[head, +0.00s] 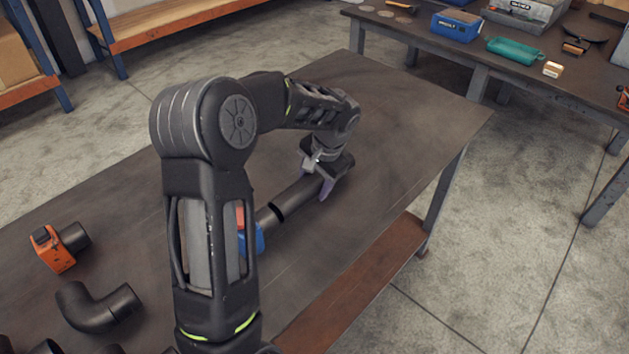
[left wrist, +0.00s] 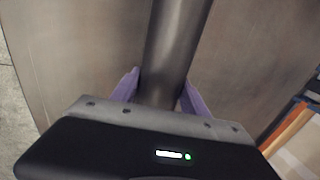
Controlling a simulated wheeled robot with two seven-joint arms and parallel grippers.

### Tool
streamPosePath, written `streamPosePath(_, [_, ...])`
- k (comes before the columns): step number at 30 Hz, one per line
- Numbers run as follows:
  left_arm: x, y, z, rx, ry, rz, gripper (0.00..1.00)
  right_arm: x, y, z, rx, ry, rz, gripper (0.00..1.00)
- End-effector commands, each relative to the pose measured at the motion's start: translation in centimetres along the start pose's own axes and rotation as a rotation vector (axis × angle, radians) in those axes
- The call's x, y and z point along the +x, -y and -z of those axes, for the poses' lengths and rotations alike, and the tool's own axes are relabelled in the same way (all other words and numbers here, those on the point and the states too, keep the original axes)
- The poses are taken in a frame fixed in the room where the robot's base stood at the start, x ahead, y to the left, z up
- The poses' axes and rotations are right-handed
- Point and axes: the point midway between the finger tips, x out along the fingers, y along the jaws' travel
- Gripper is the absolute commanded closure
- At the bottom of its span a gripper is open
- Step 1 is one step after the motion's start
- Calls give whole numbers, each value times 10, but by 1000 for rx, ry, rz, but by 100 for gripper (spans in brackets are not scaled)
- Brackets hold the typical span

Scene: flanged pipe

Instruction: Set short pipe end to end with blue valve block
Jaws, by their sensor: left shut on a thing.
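The short pipe (head: 300,198) is a dark grey tube lying along the table. My left gripper (head: 327,180) is shut on its far end. In the left wrist view the pipe (left wrist: 174,55) runs between the purple fingers of my left gripper (left wrist: 160,95). The blue valve block (head: 259,238) is partly hidden behind my left arm, and a red-orange part shows above it. Its dark stub points toward the pipe's near end, roughly in line. A black band lies between the stub and the pipe; I cannot tell whether they touch. My right gripper is not in view.
An orange valve block (head: 57,250) and a black elbow pipe (head: 95,308) are on the table (head: 395,125) at the left, with more dark pieces at the bottom left edge. The table's far right part is clear. A second bench (head: 430,32) with tools stands behind.

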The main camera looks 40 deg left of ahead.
Motion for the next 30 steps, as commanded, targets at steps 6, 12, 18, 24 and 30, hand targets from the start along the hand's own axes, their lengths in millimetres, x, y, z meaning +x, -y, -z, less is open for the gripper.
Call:
streamPosePath(6, [0,1,1,-1,-4,2,100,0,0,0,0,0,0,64])
streamPosePath(12, [4,0,1,-1,-4,2,100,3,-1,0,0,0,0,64])
streamPosePath(18, [3,-1,0,0,-1,1,31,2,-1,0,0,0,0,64])
streamPosePath(24, [3,-1,0,0,-1,1,26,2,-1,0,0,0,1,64])
streamPosePath(30, [0,0,0,-1,-1,1,26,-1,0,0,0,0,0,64])
